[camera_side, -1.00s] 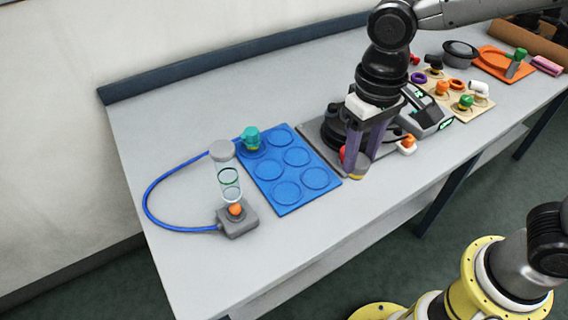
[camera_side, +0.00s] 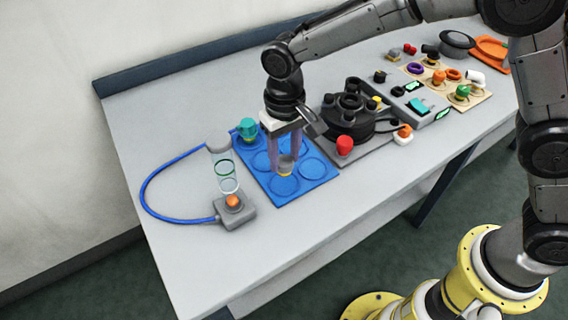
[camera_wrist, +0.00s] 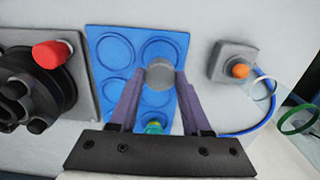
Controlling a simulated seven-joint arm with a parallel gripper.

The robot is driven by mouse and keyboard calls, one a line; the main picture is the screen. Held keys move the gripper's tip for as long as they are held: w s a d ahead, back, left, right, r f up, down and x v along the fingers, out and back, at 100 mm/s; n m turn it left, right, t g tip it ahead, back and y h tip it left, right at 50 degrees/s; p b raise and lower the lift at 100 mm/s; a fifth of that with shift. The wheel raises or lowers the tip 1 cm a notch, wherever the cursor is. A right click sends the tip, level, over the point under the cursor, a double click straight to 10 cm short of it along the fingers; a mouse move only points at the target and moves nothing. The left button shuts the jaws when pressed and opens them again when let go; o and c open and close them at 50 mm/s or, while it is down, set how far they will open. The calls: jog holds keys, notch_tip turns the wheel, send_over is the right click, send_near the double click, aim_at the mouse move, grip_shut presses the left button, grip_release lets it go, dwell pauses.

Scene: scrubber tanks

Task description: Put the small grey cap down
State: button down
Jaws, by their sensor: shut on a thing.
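The small grey cap (camera_side: 286,163) is between the purple fingers of my gripper (camera_side: 287,160), over the blue tray (camera_side: 286,204) with round recesses. A bit of yellow shows at the cap's lower edge. In the wrist view the cap (camera_wrist: 160,73) is a grey disc between the fingertips of my gripper (camera_wrist: 157,80), and the blue tray (camera_wrist: 97,34) lies below it. I cannot tell whether the cap touches the tray. A teal cap (camera_side: 246,128) sits at the tray's far left corner. The other recesses I can see are empty.
Left of the tray stands a clear tube (camera_side: 226,172) above a grey box with an orange knob (camera_side: 233,201), joined by a blue hose (camera_side: 146,195). To the right are a red cap (camera_side: 344,145) and a dark round device (camera_side: 349,117). The front of the table is clear.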

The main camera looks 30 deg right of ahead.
aim_at(284, 160)
jog(key=shift+f, duration=1.65)
jog(key=shift+f, duration=0.1)
jog(key=shift+c, duration=1.8)
grip_release()
